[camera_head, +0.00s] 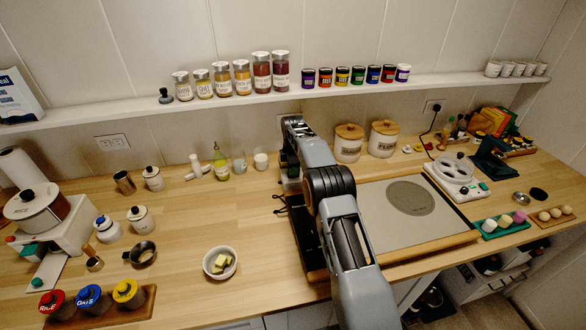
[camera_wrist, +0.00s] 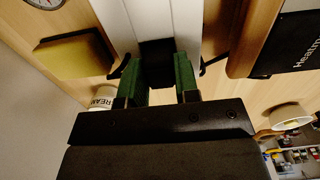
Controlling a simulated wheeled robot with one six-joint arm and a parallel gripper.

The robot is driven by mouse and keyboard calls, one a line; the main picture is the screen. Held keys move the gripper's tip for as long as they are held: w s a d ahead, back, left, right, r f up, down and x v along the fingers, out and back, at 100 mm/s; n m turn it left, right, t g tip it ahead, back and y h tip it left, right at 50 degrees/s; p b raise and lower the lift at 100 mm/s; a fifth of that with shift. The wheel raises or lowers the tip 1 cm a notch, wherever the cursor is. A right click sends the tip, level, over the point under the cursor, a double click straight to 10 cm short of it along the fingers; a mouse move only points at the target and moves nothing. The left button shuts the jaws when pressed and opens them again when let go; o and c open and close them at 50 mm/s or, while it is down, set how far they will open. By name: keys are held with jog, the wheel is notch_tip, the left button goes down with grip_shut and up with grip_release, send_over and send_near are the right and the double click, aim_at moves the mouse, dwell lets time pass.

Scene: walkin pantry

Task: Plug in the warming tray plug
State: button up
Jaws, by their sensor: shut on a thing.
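My gripper (camera_wrist: 159,72) is shut in the wrist view, its green fingers on either side of a dark block, the plug (camera_wrist: 157,52). A pale strip shows behind the plug. Black cord pieces show beside the fingers. In the head view my arm covers the middle of the counter, and the fingers and plug cannot be made out. The black warming tray (camera_head: 304,238) lies on the counter, partly behind my arm. Its dark, lettered surface appears at the right of the wrist view (camera_wrist: 292,45). A wall socket (camera_head: 112,141) at the left is empty.
Another socket (camera_head: 433,105) at the right holds a black plug, its cord running to a white appliance (camera_head: 455,178). A butter bowl (camera_head: 220,263), an oil bottle (camera_head: 220,162) and canisters (camera_head: 348,143) stand near my arm. The spice shelf (camera_head: 225,103) runs above. The left-middle counter has free room.

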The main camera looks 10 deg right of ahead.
jog(key=shift+f, duration=0.1)
jog(key=o, duration=0.9)
